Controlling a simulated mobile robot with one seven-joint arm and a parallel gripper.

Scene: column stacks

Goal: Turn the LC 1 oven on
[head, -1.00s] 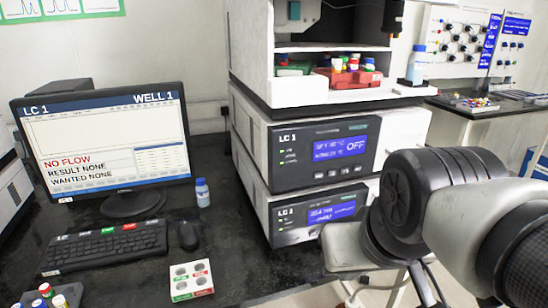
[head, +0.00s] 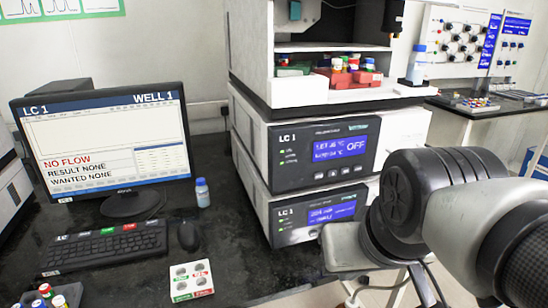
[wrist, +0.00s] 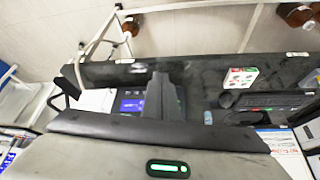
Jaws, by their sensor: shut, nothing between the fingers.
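The LC 1 oven (head: 285,186) is the upper of two stacked white and black modules labelled LC 1, in the middle of the head view. Its blue display (head: 340,147) reads OFF at the right, with small temperature lines beside it. Small buttons sit below the display. My gripper (wrist: 160,95) shows in the wrist view as dark closed fingers with nothing between them. A blue display shows just left of the fingers there; I cannot tell which module it belongs to. In the head view my arm covers the area right of the modules, and the fingertips cannot be made out.
A second LC 1 module (head: 290,229) sits under the oven. A white unit with a red vial tray (head: 345,80) stands on top. The monitor (head: 110,150) shows NO FLOW.

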